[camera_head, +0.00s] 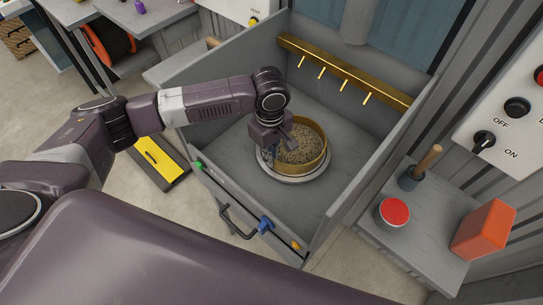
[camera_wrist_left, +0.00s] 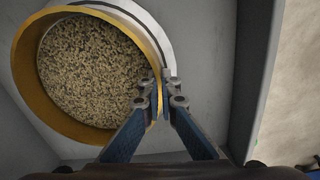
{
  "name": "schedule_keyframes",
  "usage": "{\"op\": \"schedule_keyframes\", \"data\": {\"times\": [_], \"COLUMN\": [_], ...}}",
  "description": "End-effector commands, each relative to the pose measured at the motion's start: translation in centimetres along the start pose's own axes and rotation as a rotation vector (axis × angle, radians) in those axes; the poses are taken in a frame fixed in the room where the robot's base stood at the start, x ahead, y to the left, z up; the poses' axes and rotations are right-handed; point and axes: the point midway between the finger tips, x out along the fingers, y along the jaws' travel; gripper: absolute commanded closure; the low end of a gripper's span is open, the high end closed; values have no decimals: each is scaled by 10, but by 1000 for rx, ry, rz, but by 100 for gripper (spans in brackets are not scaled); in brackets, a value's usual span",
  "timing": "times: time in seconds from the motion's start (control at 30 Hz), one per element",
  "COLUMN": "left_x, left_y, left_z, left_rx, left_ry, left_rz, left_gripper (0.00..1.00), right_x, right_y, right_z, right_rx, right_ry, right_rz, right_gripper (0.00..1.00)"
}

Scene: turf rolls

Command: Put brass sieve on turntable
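The brass sieve (camera_head: 323,157) is a round, gold-coloured ring with speckled grainy material inside. It looks level over the pale round turntable (camera_head: 296,180) in the grey booth; I cannot tell whether it touches the disc or hangs slightly above. My left gripper (camera_head: 268,156) is at the sieve's left rim. In the left wrist view, the fingers (camera_wrist_left: 168,100) are closed with the rim of the sieve (camera_wrist_left: 24,75) between them. A pale arc of the turntable (camera_wrist_left: 150,22) shows beyond the rim there. My right gripper is not in view.
Grey booth walls (camera_head: 345,215) surround the turntable. A brass rail with pegs (camera_head: 345,72) runs along the back. A side shelf holds a red-topped can (camera_head: 393,213), a wooden-handled tool (camera_head: 427,162) and an orange block (camera_head: 484,231). A control panel (camera_head: 505,120) is at right.

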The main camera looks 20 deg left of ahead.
Motion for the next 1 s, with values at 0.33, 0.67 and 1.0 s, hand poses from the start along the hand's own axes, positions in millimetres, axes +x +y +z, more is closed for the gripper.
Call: {"op": "schedule_keyframes", "data": {"times": [0.33, 0.67, 1.0], "left_x": [1, 3, -14], "left_y": [1, 0, 1], "left_z": [0, 0, 0], "left_rx": [1, 1, 2], "left_ry": [0, 0, -1], "left_rz": [3, 1, 4], "left_gripper": [100, 78, 78], "right_x": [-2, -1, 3], "right_y": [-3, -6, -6], "right_z": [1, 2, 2], "right_rx": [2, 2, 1], "right_ry": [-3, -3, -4], "right_rz": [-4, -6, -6], "right_gripper": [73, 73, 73]}}
